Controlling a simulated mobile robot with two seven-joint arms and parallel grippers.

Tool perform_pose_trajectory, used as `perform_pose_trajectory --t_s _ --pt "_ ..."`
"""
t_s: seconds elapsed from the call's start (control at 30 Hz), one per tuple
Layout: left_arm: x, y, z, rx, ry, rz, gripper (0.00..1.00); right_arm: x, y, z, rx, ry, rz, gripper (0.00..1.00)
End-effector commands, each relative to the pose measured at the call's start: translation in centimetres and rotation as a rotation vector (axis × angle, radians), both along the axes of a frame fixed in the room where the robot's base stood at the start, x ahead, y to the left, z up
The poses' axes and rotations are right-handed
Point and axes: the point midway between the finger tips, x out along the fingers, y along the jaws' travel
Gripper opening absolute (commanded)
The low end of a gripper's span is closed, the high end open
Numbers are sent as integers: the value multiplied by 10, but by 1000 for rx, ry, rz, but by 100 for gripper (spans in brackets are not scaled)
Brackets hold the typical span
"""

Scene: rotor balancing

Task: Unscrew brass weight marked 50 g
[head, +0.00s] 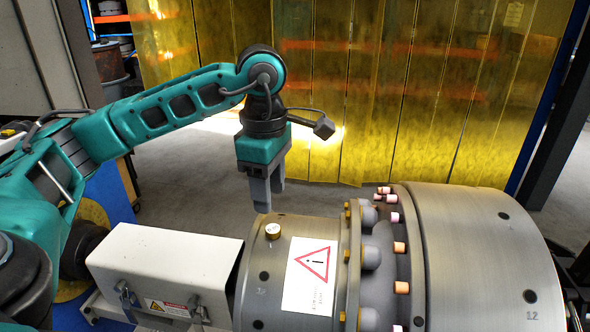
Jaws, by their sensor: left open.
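A small round brass weight (272,230) with a pale top sits on the upper side of the grey metal cylinder (260,262), left of the warning label. Its marking is too small to read. My left gripper (268,196) points down above the weight and appears a short way behind it, apart from it. Its two grey fingers are open with nothing between them. My right gripper is not in view.
A large steel drum (480,250) fills the right, joined by a flange with several bolts and copper-coloured plugs. A white metal cover (165,265) with latches stands at the left. Yellow strip curtains (370,90) hang behind. The floor between is clear.

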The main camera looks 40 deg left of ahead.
Motion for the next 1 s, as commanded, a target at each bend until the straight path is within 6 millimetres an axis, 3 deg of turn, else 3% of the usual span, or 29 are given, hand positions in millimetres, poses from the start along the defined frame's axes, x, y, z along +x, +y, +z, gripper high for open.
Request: perform_pose_trajectory --t_s 0.23,0.43,0.73,1.0 --pt "0 2 -6 9 0 1 49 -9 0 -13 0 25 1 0" --pt "1 2 -27 8 -1 2 49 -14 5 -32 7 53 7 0" --pt "2 3 -69 7 0 2 49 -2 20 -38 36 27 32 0" --pt "3 3 -80 6 -2 2 49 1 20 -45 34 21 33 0"
